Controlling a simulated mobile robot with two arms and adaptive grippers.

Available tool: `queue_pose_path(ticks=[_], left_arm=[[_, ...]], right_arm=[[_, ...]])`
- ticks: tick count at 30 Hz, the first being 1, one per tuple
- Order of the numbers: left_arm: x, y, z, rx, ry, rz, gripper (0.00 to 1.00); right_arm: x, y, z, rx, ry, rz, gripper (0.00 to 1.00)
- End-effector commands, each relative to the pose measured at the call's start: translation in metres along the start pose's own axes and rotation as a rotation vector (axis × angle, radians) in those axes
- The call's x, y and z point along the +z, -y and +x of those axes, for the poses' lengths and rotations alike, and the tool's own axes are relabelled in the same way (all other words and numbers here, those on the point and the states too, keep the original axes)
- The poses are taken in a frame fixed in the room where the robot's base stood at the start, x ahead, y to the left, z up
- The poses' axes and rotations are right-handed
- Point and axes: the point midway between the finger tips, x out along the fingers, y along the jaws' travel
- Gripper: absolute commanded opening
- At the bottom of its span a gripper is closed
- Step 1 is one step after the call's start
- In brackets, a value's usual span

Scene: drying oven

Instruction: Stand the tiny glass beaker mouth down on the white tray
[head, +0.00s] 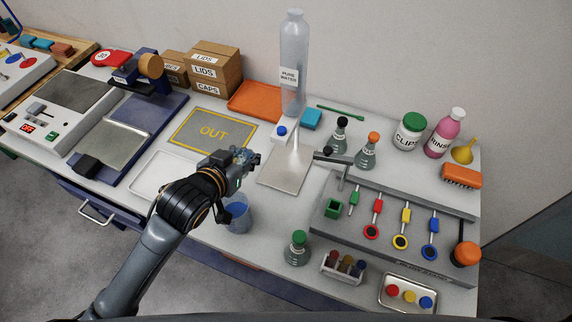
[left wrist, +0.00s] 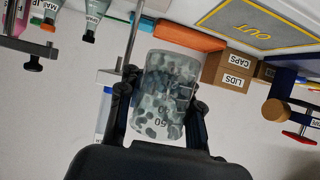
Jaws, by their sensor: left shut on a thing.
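My left gripper (head: 246,160) is shut on the tiny glass beaker, above the table between the white tray and the grey stand plate. In the left wrist view the clear beaker (left wrist: 166,95), with dark markings, sits between the two fingers (left wrist: 160,118). In the head view the gripper largely hides it. I cannot tell which end is its mouth. The white tray (head: 150,180) lies flat and empty at the table's front, left of the gripper; my left arm covers its right part. My right gripper is not in view.
A bluish cup (head: 238,217) stands below my left wrist near the front edge. The OUT mat (head: 186,138) lies behind the tray. The stand plate (head: 275,180) and a tall PURE WATER bottle (head: 294,70) are right and behind. A blue-based device (head: 150,120) borders the tray's left.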

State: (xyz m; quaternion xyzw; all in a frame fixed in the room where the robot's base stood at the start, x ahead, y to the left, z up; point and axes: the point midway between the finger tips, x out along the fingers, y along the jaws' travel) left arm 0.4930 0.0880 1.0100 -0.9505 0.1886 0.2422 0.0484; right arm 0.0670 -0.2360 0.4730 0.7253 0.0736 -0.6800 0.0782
Motion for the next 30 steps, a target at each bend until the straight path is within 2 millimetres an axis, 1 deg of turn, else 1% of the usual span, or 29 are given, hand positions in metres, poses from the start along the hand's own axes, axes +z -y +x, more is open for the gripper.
queue_pose_path(ticks=[4, 11, 12, 15, 18, 23, 26, 29, 30], left_arm=[[-0.004, -0.015, 0.03, 0.002, 0.0, -0.003, 0.0], [-0.006, -0.043, 0.086, 0.003, 0.0, 0.0, 0.0], [0.002, -0.045, 0.096, 0.001, 0.004, -0.001, 0.0], [0.012, -0.052, 0.115, 0.001, 0.002, 0.0, 0.0], [0.017, -0.056, 0.127, 0.001, 0.0, 0.0, 0.0], [0.023, -0.059, 0.137, 0.001, 0.0, 0.0, 0.0], [0.027, -0.063, 0.147, 0.001, 0.0, 0.0, 0.0], [0.041, -0.064, 0.155, 0.001, 0.004, 0.002, 0.0], [0.043, -0.064, 0.156, 0.001, 0.003, 0.0, 0.0]], right_arm=[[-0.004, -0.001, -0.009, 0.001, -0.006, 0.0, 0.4], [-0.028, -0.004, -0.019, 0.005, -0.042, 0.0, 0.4], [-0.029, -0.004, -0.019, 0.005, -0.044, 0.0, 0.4], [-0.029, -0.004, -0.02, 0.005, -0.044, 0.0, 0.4], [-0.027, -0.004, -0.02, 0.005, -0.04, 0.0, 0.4], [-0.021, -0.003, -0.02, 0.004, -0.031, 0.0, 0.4], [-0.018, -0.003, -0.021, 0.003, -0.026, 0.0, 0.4], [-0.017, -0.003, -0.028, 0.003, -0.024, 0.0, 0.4], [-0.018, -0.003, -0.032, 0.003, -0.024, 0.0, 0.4]])
